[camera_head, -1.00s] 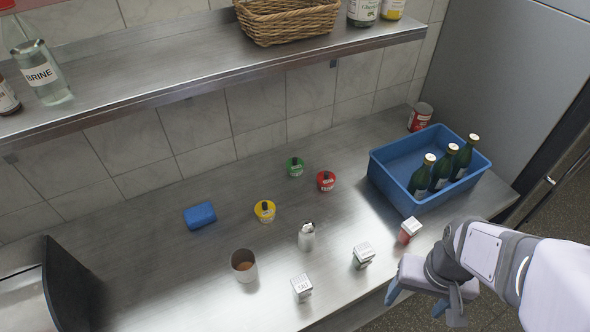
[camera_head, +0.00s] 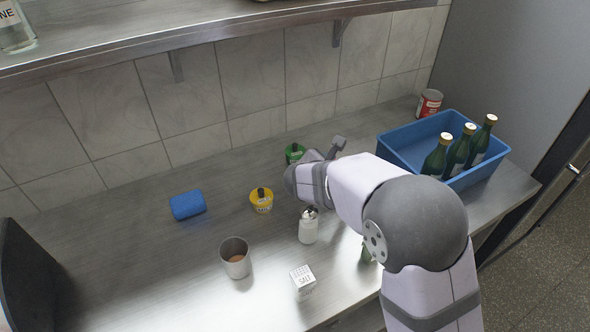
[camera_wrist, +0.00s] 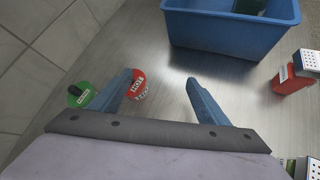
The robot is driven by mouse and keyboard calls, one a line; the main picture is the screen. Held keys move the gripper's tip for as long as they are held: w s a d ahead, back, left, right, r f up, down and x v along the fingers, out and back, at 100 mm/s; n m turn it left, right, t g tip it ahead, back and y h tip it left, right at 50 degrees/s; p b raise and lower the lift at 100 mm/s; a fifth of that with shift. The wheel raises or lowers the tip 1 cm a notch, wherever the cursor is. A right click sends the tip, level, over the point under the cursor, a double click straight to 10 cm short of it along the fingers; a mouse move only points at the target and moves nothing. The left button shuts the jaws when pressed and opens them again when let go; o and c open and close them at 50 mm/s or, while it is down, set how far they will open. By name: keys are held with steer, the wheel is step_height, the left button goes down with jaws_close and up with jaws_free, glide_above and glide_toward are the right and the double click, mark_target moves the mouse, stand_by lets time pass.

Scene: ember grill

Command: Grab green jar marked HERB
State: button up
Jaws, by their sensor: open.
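The green jar (camera_head: 294,153) stands upright on the steel counter near the tiled wall. In the wrist view the green jar (camera_wrist: 80,96) is at the left, outside my left finger; its small label is too blurred to read surely. In the head view my gripper (camera_head: 335,146) is just right of the green jar, mostly hidden by my arm.
A blue crate (camera_head: 400,153) with green bottles stands at the right, a red can (camera_head: 429,103) behind it. A shelf (camera_head: 200,38) overhangs.

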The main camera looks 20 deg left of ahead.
mark_target(294, 151)
steer(key=a+n+t+y, duration=0.1)
steer(key=a+n, duration=0.1)
steer(key=a, duration=0.3)
steer(key=a+n+t+y+b, duration=0.1)
steer(key=a+n, duration=0.2)
steer(key=a, duration=0.2)
steer(key=a+f+n+t+y+b, duration=0.1)
steer(key=a+n, duration=0.2)
steer(key=a, duration=0.2)
steer(key=shift+w+a+y, duration=0.25)
steer(key=shift+w+y, duration=0.15)
steer(key=shift+p+x, duration=0.6)
steer(key=shift+x, duration=0.75)
steer(key=shift+p+x, duration=1)
steer(key=shift+x, duration=1.3)
steer(key=shift+d+f, duration=0.1)
steer(key=c, duration=1.3)
